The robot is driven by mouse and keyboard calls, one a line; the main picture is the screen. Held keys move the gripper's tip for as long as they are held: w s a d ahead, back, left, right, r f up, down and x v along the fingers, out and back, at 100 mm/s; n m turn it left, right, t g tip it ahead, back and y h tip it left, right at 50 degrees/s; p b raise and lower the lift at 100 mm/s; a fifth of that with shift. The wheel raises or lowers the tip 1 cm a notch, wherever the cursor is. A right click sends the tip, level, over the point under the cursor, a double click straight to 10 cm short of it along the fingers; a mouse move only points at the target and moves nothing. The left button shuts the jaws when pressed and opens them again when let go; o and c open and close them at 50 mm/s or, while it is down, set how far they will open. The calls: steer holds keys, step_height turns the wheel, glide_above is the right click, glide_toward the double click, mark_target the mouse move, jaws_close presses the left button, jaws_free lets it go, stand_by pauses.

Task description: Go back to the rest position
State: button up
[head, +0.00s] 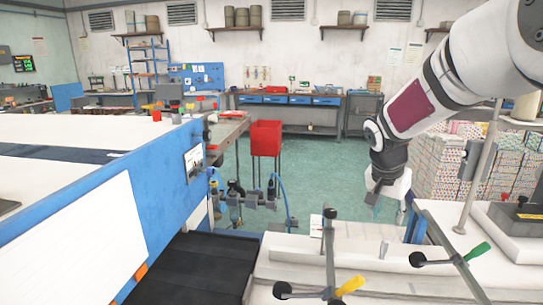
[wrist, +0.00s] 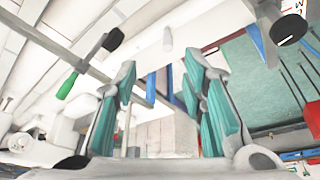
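My gripper (head: 388,208) hangs from my arm at the right of the head view, pointing down above the light work surface (head: 375,283). The arm comes in from the top right. In the wrist view my gripper (wrist: 162,80) shows two grey fingers with teal pads, spread apart. Nothing is held between them. The fingertips are small in the head view, so their exact height above the surface is unclear.
Clamps with a yellow handle (head: 349,285) and a green handle (head: 477,251) stand on the near surface. An upright metal post (head: 478,175) is right of my gripper. A blue-sided machine (head: 165,180) fills the left. Green floor (head: 330,185) lies open beyond.

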steer(key=s+a+r+n+t+y, duration=0.1)
steer(key=s+a+r+n, duration=0.2)
steer(key=s, duration=0.5)
steer(key=s+a+r+n, duration=0.1)
steer(key=s+a+r, duration=0.2)
steer(key=s+r, duration=0.3)
steer(key=s+a+n+y, duration=0.1)
steer(key=s+a+n, duration=0.1)
steer(key=s, duration=0.6)
steer(key=s+a+f+n+t+y, duration=0.1)
steer(key=s+a+n, duration=0.1)
steer(key=s, duration=0.5)
steer(key=shift+s+a+f+n, duration=0.25)
steer(key=shift+s+a+n, duration=0.1)
steer(key=shift+n, duration=0.45)
steer(key=shift+d, duration=0.1)
